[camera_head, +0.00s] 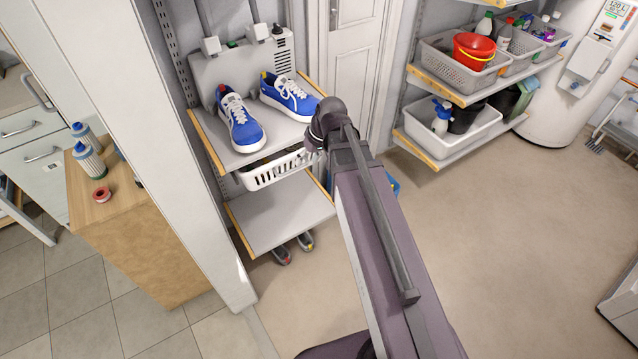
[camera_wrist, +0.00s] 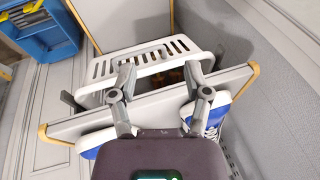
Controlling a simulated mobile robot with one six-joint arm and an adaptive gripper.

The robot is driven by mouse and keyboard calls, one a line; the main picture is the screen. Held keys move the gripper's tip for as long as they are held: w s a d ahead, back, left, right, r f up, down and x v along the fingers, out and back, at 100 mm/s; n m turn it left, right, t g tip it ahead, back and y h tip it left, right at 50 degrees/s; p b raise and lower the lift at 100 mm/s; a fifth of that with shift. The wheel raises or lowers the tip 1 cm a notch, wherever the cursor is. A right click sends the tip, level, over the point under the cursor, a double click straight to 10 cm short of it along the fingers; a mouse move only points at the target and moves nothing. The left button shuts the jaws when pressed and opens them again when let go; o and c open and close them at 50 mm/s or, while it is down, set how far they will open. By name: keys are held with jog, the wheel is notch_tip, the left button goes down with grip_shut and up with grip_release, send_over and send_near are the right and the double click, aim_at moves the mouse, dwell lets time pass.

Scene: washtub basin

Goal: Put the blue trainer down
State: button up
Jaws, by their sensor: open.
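Two blue trainers with white soles stand side by side on the upper shelf (camera_head: 222,158) in the head view. The left trainer (camera_head: 240,128) has a red tab and the right trainer (camera_head: 291,99) a yellow tab at the heel. In the wrist view, blue trainer parts show at the left (camera_wrist: 92,143) and right (camera_wrist: 218,113) of my gripper (camera_wrist: 163,82). The gripper is open, its fingers spread in front of the shelf edge, with nothing seen between them but shelf and basket. In the head view my arm hides the gripper.
A white basket (camera_head: 275,172) hangs under the trainers' shelf. A lower shelf (camera_head: 275,215) is bare on top, with shoes (camera_head: 305,242) on the floor beneath. Shelves with grey baskets (camera_head: 455,65) stand at right. A wooden cabinet (camera_head: 150,235) is at left.

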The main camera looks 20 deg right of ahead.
jog(key=s+f+m+g+h, duration=0.1)
jog(key=s+m+h, duration=0.1)
jog(key=s, duration=0.7)
jog(key=shift+d+g+h, duration=0.3)
jog(key=shift+d+h, duration=0.05)
jog(key=shift+h, duration=0.45)
jog(key=shift+c, duration=0.3)
